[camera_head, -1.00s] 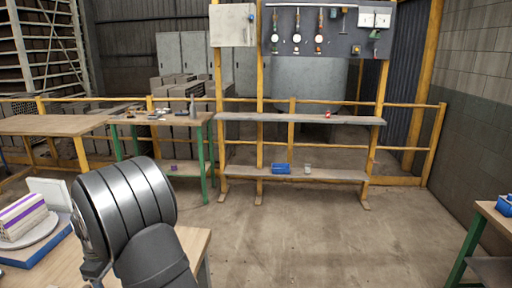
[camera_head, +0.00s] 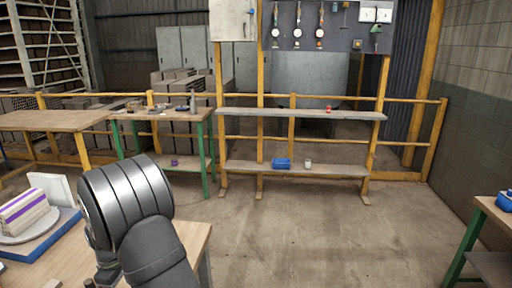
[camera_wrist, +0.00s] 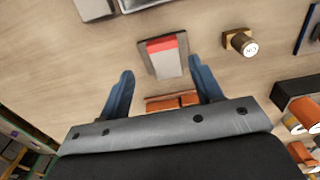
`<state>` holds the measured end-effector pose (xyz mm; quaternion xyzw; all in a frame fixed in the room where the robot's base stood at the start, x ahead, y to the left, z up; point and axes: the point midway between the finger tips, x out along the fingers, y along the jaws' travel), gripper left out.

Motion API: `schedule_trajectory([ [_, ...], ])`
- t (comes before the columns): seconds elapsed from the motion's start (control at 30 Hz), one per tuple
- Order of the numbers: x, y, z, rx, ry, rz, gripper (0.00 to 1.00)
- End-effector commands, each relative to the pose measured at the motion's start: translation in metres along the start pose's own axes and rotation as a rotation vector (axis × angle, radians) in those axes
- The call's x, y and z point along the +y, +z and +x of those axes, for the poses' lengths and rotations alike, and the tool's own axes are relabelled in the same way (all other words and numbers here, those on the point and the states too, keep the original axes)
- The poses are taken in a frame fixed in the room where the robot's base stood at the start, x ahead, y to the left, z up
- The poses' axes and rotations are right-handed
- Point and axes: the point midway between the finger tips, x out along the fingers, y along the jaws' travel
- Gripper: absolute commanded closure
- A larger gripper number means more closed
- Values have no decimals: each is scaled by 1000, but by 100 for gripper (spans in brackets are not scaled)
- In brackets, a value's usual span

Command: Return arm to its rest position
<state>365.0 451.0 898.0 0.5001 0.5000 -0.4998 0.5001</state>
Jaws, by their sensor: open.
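In the wrist view my gripper (camera_wrist: 160,80) is open. Its two blue fingers are spread wide with nothing held between them. The fingers are above a wooden table (camera_wrist: 60,75). Beyond and between the fingertips lies a flat grey block with a red end (camera_wrist: 163,57). In the head view my dark grey arm shows at the lower left, above the wooden table (camera_head: 200,240); the fingers are hidden there.
A striped white and purple block (camera_head: 25,212) sits on a round plate on a blue base at the left. In the wrist view a brown cylinder with a white top (camera_wrist: 240,43) stands right of the fingers. Orange pieces (camera_wrist: 172,103) lie near the palm.

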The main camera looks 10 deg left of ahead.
Motion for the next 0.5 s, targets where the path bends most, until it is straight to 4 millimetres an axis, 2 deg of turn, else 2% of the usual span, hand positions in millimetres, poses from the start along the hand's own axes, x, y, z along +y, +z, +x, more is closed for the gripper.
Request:
schedule_trajectory([
  [0.5, 34, 85, -55, 2, 2, 4, 41],
])
